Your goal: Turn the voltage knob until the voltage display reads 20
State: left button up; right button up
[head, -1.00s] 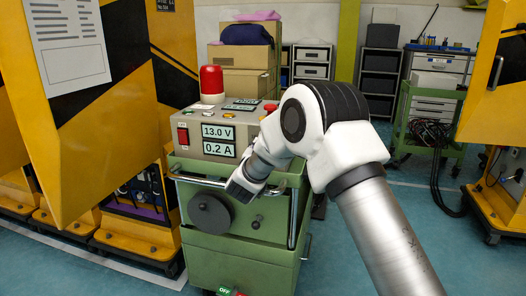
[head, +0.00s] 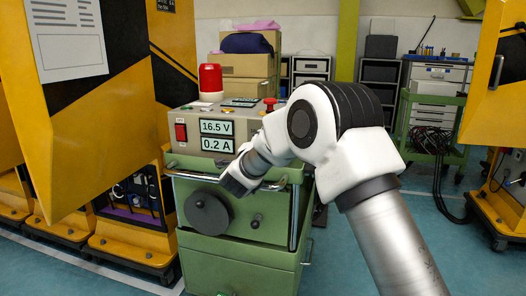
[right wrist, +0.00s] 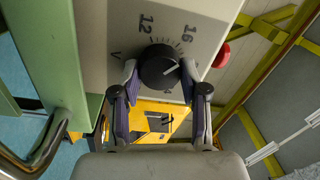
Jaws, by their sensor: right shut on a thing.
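The voltage display (head: 216,127) on the grey control box reads 16.5 V in the head view. The black voltage knob (right wrist: 158,67) shows in the right wrist view, with a white pointer line toward the upper right. The printed scale beside it shows a V and the numbers 12 and 16. My right gripper (right wrist: 159,70) is shut on the knob, one finger on each side. In the head view my right gripper (head: 238,180) and arm stand in front of the box, and the knob is hidden there. My left gripper is out of view.
A current display (head: 217,144) below reads 0.2 A. The box has a red switch (head: 181,132), a red beacon (head: 210,80) and a red button (head: 269,103). It sits on a green cart (head: 240,250) with a handle rail. A yellow-black cabinet (head: 90,110) stands at left.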

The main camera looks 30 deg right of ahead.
jog(key=shift+f+m+g+h+b, duration=0.15)
jog(key=shift+m+g+h+b, duration=0.15)
jog(key=shift+m+b, duration=4.35)
jog(key=shift+m+p, duration=0.5)
jog(key=shift+m, duration=0.15)
jog(key=o, duration=1.1)
jog(key=shift+o, duration=0.2)
jog(key=v, duration=1.2)
jog(key=shift+w, duration=0.1)
